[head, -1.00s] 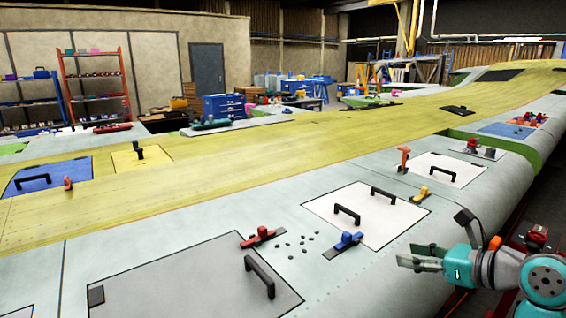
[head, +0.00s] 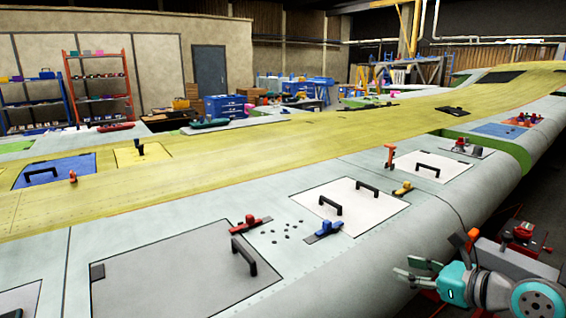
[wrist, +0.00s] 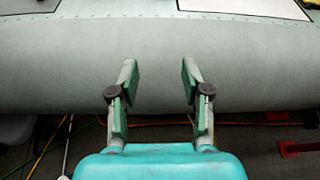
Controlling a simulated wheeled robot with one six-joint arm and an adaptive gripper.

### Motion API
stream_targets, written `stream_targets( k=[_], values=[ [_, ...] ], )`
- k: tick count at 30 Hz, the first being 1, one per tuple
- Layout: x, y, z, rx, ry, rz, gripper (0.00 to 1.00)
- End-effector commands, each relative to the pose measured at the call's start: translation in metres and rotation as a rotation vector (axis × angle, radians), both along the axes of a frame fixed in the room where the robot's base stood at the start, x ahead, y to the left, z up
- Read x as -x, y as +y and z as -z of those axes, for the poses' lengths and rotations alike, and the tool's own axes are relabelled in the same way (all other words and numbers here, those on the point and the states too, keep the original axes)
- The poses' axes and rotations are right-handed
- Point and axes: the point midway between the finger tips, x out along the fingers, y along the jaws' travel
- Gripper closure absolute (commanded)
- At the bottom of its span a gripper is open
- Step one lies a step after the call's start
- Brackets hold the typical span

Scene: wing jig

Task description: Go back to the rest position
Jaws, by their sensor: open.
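My gripper (head: 422,270) is at the lower right of the head view, beside the rounded edge of the wing (head: 370,275). In the wrist view my gripper (wrist: 158,82) has its two fingers well apart with nothing between them. The grey wing surface (wrist: 90,60) fills the space ahead of the fingers. I cannot tell the exact gap between the fingertips and the wing.
The wing's top carries a grey panel (head: 175,270) with a handle, white panels (head: 360,215), a red clamp (head: 250,224), a blue clamp (head: 325,230) and several small dark bits. Cables (wrist: 50,140) and a red bracket (wrist: 300,147) show below the wing edge.

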Motion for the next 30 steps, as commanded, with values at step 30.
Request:
stream_targets(
  k=[30],
  values=[
    [0.127,0.057,0.234,0.834,-0.347,0.011,0.52]
  ],
)
